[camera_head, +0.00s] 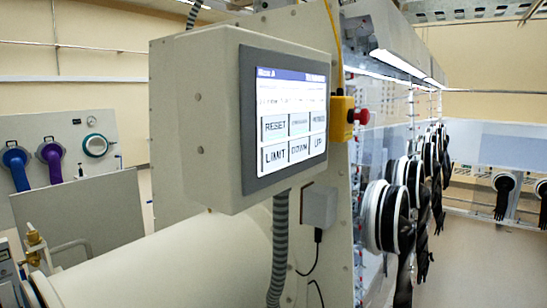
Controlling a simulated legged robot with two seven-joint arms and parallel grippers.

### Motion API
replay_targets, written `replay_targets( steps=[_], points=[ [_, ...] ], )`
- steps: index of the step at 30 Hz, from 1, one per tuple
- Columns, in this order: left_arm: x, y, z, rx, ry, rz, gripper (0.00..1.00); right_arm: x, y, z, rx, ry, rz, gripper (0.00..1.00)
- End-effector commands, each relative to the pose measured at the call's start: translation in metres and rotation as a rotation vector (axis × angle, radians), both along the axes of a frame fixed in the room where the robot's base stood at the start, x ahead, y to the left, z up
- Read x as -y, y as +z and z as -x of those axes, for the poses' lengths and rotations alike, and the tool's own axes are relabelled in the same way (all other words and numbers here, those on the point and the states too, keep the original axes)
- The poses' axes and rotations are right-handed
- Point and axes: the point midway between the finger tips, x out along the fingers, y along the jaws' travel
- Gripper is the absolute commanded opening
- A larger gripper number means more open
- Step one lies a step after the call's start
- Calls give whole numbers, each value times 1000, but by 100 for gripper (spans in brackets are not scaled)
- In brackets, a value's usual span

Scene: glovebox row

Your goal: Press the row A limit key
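A beige control box (195,120) hangs in the middle of the head view, its lit screen (290,110) facing right. The screen has a dark blue header and two rows of grey keys. The top row starts with RESET (275,127); the other two labels there are too small to read surely. The bottom row shows LIMIT (275,156), DOWN (299,150) and UP (317,145). LIMIT is at the lower left. The header text is too blurred to tell the row. Neither of my grippers shows in the head view.
A yellow box (341,118) with a red emergency button (360,117) sits right of the screen. A ribbed grey conduit (279,250) hangs below the box, beside a large white cylinder (190,262). Black gloves on white ports (388,217) stick out at the right. Open floor (470,270) lies beyond.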

Motion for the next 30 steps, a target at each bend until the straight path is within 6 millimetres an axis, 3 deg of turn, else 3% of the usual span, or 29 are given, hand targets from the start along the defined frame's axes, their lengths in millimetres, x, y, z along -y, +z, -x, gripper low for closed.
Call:
replay_targets(
  steps=[6, 14, 30],
  points=[
    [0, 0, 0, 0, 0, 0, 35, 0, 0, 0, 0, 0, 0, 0],
    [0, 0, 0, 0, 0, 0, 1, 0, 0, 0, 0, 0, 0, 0],
    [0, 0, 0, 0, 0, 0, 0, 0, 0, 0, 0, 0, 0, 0]
  ],
)
